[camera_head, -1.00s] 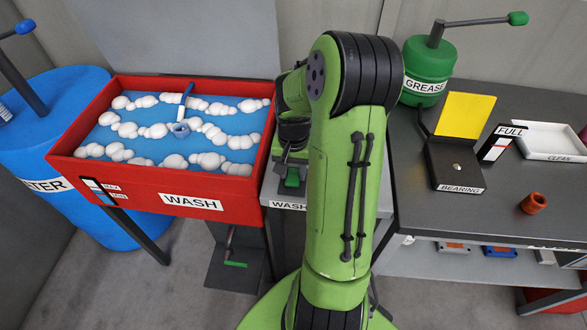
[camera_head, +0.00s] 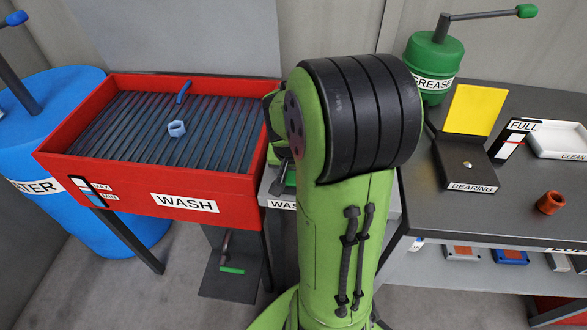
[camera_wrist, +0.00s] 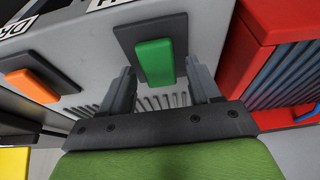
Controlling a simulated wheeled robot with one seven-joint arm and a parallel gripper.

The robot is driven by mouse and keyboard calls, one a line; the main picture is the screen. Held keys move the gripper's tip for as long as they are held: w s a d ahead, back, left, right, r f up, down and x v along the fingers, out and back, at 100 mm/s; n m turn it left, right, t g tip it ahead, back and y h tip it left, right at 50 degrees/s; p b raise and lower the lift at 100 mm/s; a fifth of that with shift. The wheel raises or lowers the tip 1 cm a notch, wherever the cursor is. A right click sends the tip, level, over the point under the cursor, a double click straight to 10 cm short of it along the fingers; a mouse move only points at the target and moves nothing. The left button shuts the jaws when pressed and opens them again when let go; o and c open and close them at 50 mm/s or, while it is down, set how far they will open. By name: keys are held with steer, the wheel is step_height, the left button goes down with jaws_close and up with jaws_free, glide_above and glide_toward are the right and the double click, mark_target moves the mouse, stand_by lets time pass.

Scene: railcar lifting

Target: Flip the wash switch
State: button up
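The wash switch, a green rocker on a dark base (camera_wrist: 154,58), sits in the wrist view on a grey panel under a label cut off at the top edge. My gripper (camera_wrist: 159,72) is open and empty. Its two grey fingers point at the panel, one to each side of the switch's near end; I cannot tell whether they touch it. The red wash tub (camera_head: 210,222) has no foam or water in view, showing a slatted grate.
A light blue hex ring (camera_head: 177,129) and a blue stick (camera_head: 184,92) lie in the tub. An orange switch (camera_wrist: 32,84) is left of the green one. The red tub wall (camera_wrist: 240,65) stands close at right. A bearing box (camera_head: 466,167) is on the right bench.

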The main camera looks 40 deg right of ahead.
steer(key=p+v, duration=0.5)
steer(key=v, duration=1)
steer(key=shift+r, duration=0.35)
steer(key=shift+a, duration=0.1)
